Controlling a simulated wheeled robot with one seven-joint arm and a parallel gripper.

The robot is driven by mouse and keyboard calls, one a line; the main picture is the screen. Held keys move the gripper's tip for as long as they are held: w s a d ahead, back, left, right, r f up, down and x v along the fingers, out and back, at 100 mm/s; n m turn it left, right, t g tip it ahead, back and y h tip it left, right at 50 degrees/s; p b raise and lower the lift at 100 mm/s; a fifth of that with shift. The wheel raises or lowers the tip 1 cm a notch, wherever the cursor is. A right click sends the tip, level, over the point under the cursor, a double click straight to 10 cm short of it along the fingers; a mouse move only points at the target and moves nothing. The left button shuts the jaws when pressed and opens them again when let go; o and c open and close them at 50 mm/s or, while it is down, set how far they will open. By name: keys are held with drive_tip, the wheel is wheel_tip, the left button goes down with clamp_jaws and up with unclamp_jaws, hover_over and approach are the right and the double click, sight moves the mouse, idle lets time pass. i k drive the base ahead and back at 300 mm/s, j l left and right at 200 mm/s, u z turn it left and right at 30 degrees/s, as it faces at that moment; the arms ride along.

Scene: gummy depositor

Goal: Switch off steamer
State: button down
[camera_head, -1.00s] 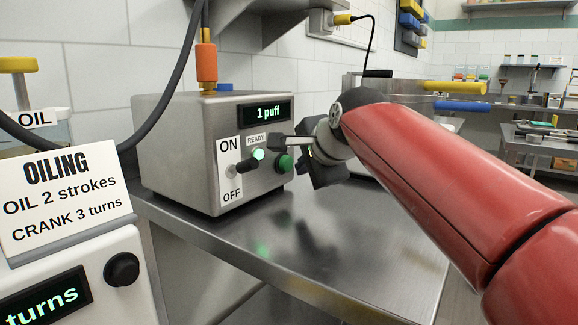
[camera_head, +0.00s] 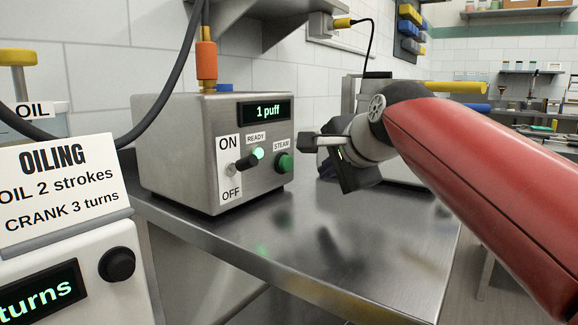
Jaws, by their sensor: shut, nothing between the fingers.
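The steamer (camera_head: 180,150) is a metal box on the steel table, its display reading "1 puff". Its ON/OFF panel (camera_head: 229,181) holds a black toggle lever (camera_head: 246,163), which sticks out between the two words, nearer the middle than either end. The READY lamp (camera_head: 258,153) glows green. The green STEAM button (camera_head: 284,163) is right of the lamp. My gripper (camera_head: 303,145) is shut and empty, in front of and right of the STEAM button, with a visible gap to the lever. My red arm reaches in from the right.
An orange-fitted hose (camera_head: 206,62) rises from the steamer's top. A white machine (camera_head: 75,275) with an OILING sign (camera_head: 60,188) stands at the front left. The steel table (camera_head: 330,240) is clear in front of the steamer. A yellow handle (camera_head: 457,87) juts out behind my arm.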

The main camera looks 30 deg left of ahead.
sight(251, 161)
drive_tip(key=k+l, duration=0.2)
drive_tip(key=l, duration=0.2)
drive_tip(key=k+l, duration=0.25)
drive_tip(key=l, duration=0.15)
drive_tip(key=k+l, duration=0.2)
drive_tip(key=l, duration=0.15)
